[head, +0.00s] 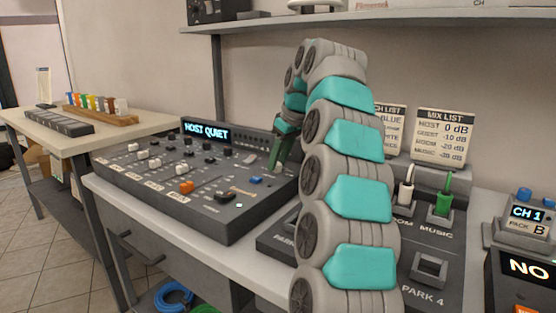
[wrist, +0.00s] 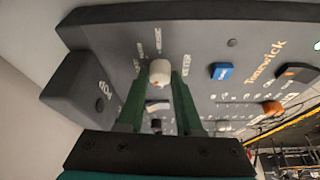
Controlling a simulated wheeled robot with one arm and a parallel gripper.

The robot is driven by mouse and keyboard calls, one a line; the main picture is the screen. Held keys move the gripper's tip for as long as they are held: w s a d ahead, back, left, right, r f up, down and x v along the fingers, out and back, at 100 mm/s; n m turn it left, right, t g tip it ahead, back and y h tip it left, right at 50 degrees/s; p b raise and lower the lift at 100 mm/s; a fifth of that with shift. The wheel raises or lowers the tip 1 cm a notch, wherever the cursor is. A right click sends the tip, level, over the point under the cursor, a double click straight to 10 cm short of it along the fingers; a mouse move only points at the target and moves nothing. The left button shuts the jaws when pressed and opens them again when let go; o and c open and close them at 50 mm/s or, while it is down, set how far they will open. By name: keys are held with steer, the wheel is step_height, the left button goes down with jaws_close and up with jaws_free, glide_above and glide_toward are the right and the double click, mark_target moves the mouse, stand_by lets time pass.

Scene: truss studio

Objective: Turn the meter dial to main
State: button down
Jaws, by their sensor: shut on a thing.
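The meter dial (wrist: 159,70) is a pale round knob on the dark mixing desk (head: 215,205). In the wrist view a label reading METER stands at its right, and other small words around it are too blurred to read. My gripper (wrist: 160,80) has its two green fingers shut on the dial, one on each side. In the head view my gripper (head: 279,156) reaches down to the desk's back right part, and the dial is hidden there. I cannot tell which word the dial points at. The desk's display (head: 206,132) is lit and seems to read HOST QUIET.
A blue button (wrist: 221,71) and an orange fader cap (wrist: 271,108) lie near the dial. Several white and black knobs cover the desk. A dock with a green plug (head: 443,203) stands right of my arm. A shelf (head: 400,20) hangs above.

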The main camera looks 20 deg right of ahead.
steer(key=shift+n, duration=0.4)
steer(key=c, duration=0.6)
jaws_free()
steer(key=shift+m, duration=0.3)
